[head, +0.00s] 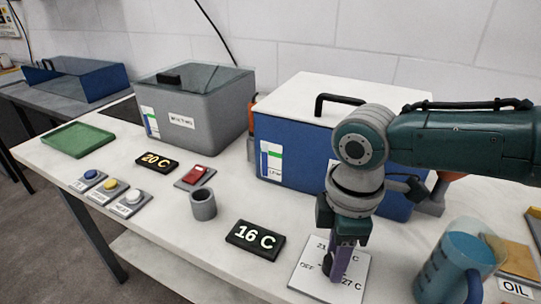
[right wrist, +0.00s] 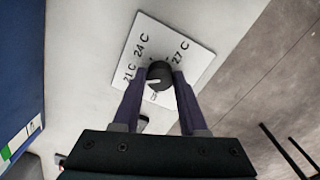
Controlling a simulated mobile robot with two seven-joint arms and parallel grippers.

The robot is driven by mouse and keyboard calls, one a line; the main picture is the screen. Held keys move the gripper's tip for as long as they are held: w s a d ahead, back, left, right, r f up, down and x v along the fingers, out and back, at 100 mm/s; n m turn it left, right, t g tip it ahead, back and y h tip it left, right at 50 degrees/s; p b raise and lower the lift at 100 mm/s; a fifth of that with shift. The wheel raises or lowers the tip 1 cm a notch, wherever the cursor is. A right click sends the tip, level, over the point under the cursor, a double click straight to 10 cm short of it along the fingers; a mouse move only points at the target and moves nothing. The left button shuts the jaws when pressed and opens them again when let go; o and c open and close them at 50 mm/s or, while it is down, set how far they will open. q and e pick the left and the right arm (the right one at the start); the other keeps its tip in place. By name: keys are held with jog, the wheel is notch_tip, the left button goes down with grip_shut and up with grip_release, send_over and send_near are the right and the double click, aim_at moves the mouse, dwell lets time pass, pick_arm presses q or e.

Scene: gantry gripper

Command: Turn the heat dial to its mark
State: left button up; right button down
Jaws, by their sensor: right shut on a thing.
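The heat dial (right wrist: 158,74) is a dark round knob on a white plate (right wrist: 195,60) marked 21 C, 24 C and 27 C. In the head view the plate (head: 310,283) lies flat on the table and OFF also shows on it. My right gripper (right wrist: 158,85) is shut on the dial from above, a purple finger on each side. A pale mark shows on the knob, but which label it points at I cannot tell. In the head view the gripper (head: 338,262) partly hides the dial and labels. My left gripper is not in view.
A display (head: 255,238) reads 16 C, and another display (head: 157,162) reads 20 C. A grey cup (head: 203,205) stands between them. A blue jug (head: 452,265) stands close to the plate's right. A blue box with a white lid (head: 305,100) stands behind my arm.

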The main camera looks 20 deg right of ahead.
jog(key=shift+m, duration=0.3)
jog(key=shift+c, duration=2.2)
grip_release()
notch_tip(320, 180, up, 10)
jog(key=p, duration=0.3)
